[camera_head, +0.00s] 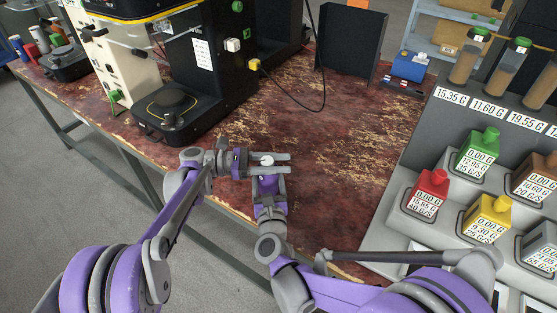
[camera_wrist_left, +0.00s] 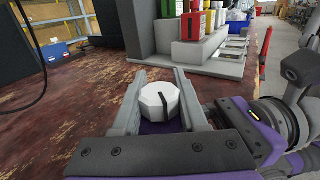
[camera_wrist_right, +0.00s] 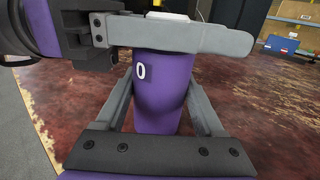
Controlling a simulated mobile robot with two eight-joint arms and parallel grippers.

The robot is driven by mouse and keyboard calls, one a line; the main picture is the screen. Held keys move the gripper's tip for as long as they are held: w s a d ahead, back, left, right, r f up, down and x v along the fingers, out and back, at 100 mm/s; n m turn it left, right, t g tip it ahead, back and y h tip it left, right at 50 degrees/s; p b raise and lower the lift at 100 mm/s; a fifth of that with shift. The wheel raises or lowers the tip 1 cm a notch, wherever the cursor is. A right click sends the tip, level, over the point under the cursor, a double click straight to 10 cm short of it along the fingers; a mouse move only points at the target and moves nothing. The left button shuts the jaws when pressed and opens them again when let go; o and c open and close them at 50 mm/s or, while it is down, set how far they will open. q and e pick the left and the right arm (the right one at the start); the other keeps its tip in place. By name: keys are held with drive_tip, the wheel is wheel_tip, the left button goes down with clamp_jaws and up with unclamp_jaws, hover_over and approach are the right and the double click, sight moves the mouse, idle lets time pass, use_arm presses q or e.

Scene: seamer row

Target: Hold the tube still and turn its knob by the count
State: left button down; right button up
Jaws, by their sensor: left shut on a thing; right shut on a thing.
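A white faceted knob (camera_wrist_left: 159,106) with a black line on its top sits between the fingers of my left gripper (camera_wrist_left: 160,80) in the left wrist view. In the head view it is a small white disc (camera_head: 267,160) between the left gripper's (camera_head: 285,163) fingers. Below it is the purple tube (camera_wrist_right: 160,95), upright in the right wrist view, with a "0" on a dark label on its upper side. My right gripper (camera_wrist_right: 160,105) is shut around the tube's body, below the left gripper. The left gripper's fingers hide part of the knob's sides.
The worn red-brown bench (camera_head: 330,150) is clear around the grippers. A black machine (camera_head: 190,70) stands at the back left. A grey stand (camera_head: 425,215) with coloured bottles is at the right. A black cable (camera_head: 324,80) lies behind the grippers.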

use_arm(q)
drive_tip(key=shift+s+a+m+g+y, duration=0.1)
drive_tip(key=shift+s+m+g+y, duration=0.15)
drive_tip(key=shift+m+g, duration=0.6)
drive_tip(key=shift+s+d+m+g+y, duration=0.15)
drive_tip(key=shift+m+g, duration=0.35)
drive_tip(key=shift+g, duration=0.65)
drive_tip(key=shift+s+a+m+g+y, duration=0.15)
drive_tip(key=shift+m+g+y, duration=0.15)
drive_tip(key=shift+m+g, duration=0.55)
drive_tip(key=shift+g, duration=0.35)
drive_tip(key=shift+c, duration=2.2)
unclamp_jaws()
drive_tip(key=shift+r, duration=0.1)
wheel_tip(320, 180, up, 10)
